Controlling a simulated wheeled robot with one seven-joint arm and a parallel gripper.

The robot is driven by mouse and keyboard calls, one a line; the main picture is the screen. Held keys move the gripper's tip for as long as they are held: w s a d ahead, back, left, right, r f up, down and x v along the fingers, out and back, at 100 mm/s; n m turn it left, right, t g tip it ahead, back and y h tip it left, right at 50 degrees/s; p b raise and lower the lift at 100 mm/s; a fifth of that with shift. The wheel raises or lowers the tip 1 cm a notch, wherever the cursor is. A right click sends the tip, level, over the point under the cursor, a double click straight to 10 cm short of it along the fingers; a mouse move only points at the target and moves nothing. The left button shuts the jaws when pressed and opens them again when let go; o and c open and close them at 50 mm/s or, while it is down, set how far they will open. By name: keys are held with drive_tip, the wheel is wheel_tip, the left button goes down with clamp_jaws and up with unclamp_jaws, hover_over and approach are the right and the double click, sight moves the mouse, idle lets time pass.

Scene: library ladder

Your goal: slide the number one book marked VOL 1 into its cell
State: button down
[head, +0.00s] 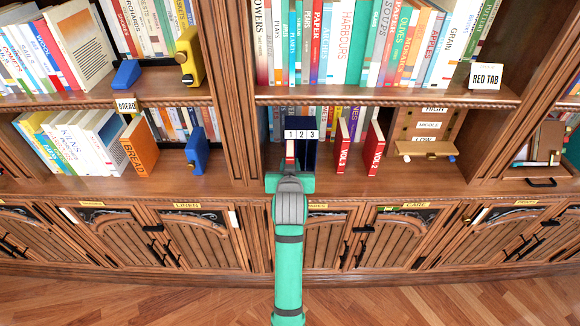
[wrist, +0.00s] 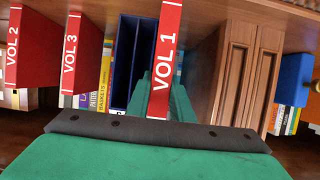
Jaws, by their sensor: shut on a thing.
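The red VOL 1 book (head: 291,149) stands upright, spine toward me, in front of or partly in the cell under label 1 of the navy holder (head: 312,158). How deep it sits is hidden. In the wrist view the VOL 1 spine (wrist: 166,60) is upright with a slight lean, and the holder's other cells (wrist: 123,65) show empty beside it. My green gripper (head: 290,180) is shut on the book; its fingers (wrist: 160,100) show at either side of the lower spine.
The red VOL 3 book (head: 341,147) and VOL 2 book (head: 373,148) stand on the shelf right of the holder. Left are a blue bookend (head: 197,150) and an orange BREAD book (head: 140,145). A wooden upright (head: 236,120) and the upper shelf's edge (head: 390,97) bound the bay.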

drive_tip(key=shift+w, duration=0.5)
drive_tip(key=shift+w+a, duration=0.1)
drive_tip(key=shift+a, duration=0.05)
drive_tip(key=shift+w+d, duration=0.2)
drive_tip(key=shift+d, duration=0.05)
drive_tip(key=shift+w, duration=0.1)
drive_tip(key=shift+w+a+r, duration=0.1)
drive_tip(key=shift+w, duration=0.2)
drive_tip(key=c, duration=1.5)
unclamp_jaws()
